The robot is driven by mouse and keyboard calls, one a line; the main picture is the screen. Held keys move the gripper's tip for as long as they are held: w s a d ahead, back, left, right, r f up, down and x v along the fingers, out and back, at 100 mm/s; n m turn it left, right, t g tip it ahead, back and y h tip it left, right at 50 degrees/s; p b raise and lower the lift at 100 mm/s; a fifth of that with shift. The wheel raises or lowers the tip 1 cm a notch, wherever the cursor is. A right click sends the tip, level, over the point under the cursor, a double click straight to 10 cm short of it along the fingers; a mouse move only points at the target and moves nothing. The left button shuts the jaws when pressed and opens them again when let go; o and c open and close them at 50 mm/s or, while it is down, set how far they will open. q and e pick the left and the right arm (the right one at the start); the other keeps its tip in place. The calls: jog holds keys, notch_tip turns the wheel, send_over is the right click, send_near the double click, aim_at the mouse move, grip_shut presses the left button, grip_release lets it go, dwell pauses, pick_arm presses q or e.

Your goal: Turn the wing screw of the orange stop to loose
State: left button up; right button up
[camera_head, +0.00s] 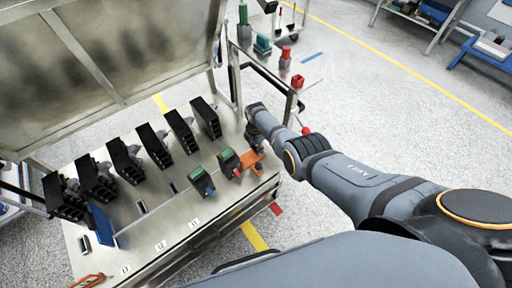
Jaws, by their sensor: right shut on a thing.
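The orange stop (251,166) sits near the right end of the metal bench, beside a green-topped black block (229,162). My right arm reaches in from the right, and my right gripper (254,146) is at the stop's far side, pointing down. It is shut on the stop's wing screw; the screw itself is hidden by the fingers. How far the screw is turned does not show. My left gripper is not in view.
A row of black breaker units (125,160) stands along the bench behind. Another green-topped block (201,181) is left of the stop. An orange part (88,281) lies at the front left. A small side table (318,67) holds coloured pieces.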

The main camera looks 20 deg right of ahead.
aim_at(256, 148)
dwell(0.3)
jog(key=o, duration=1.2)
jog(key=shift+c, duration=0.2)
notch_tip(256, 148, up, 12)
